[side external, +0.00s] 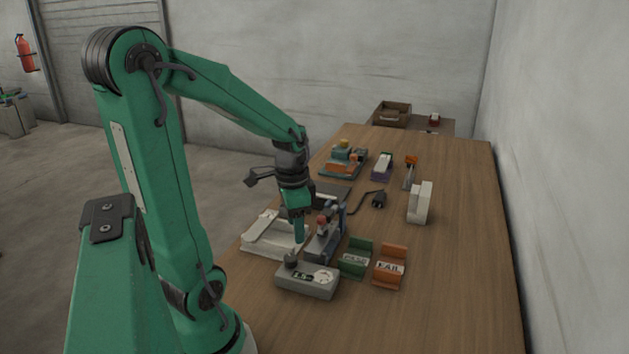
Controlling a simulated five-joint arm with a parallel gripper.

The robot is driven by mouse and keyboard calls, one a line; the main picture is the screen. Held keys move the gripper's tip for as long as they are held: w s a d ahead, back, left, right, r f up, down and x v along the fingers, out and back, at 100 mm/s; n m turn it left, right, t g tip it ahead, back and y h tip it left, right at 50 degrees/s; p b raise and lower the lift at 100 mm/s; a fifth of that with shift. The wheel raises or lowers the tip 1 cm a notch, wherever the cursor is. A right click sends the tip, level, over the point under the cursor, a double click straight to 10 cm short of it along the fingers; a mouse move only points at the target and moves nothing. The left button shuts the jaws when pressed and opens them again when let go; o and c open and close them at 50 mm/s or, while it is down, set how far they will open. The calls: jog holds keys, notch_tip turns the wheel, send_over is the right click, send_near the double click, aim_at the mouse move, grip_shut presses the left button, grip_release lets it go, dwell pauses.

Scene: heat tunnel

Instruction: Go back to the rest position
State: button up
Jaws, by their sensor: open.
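My gripper (300,232) hangs at the end of the green arm, pointing down over the near part of the wooden table (440,312). It is open, and nothing shows between its fingers. Its tip is just above and behind a grey box with a dial (308,281), and close to the left of a small grey-blue device with a red knob (325,238). I cannot tell whether it touches either of them. A white tray-like unit (262,228) is to the left of and partly behind my gripper.
A green PASS bin (356,258) and an orange FAIL bin (390,268) stand right of the dial box. A white block (419,203), a black plug with cable (378,199) and several small devices (344,160) are farther back. The table's right side is clear.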

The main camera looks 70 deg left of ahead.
jog(key=d+r+t, duration=0.2)
jog(key=d+r, duration=0.3)
jog(key=d, duration=0.2)
jog(key=d+r+n+t, duration=0.1)
jog(key=d+r+t, duration=0.1)
jog(key=d+r, duration=0.3)
jog(key=shift+s+d+t, duration=0.35)
jog(key=shift+d+t, duration=0.05)
jog(key=shift+d, duration=0.8)
jog(key=shift+o, duration=0.5)
jog(key=shift+s+d+r+n, duration=0.15)
jog(key=shift+d+n, duration=0.15)
jog(key=shift+d, duration=0.05)
jog(key=o, duration=0.7)
jog(key=shift+a+r, duration=0.15)
jog(key=shift+a, duration=0.05)
jog(key=shift+o, duration=1.3)
jog(key=shift+a+r+n, duration=0.2)
jog(key=shift+a+n, duration=0.05)
jog(key=shift+n, duration=0.05)
jog(key=a+r+n+g, duration=0.5)
jog(key=a+r+n, duration=0.3)
jog(key=a, duration=0.4)
jog(key=shift+w+r, duration=0.4)
jog(key=shift+r, duration=0.35)
notch_tip(320, 180, down, 10)
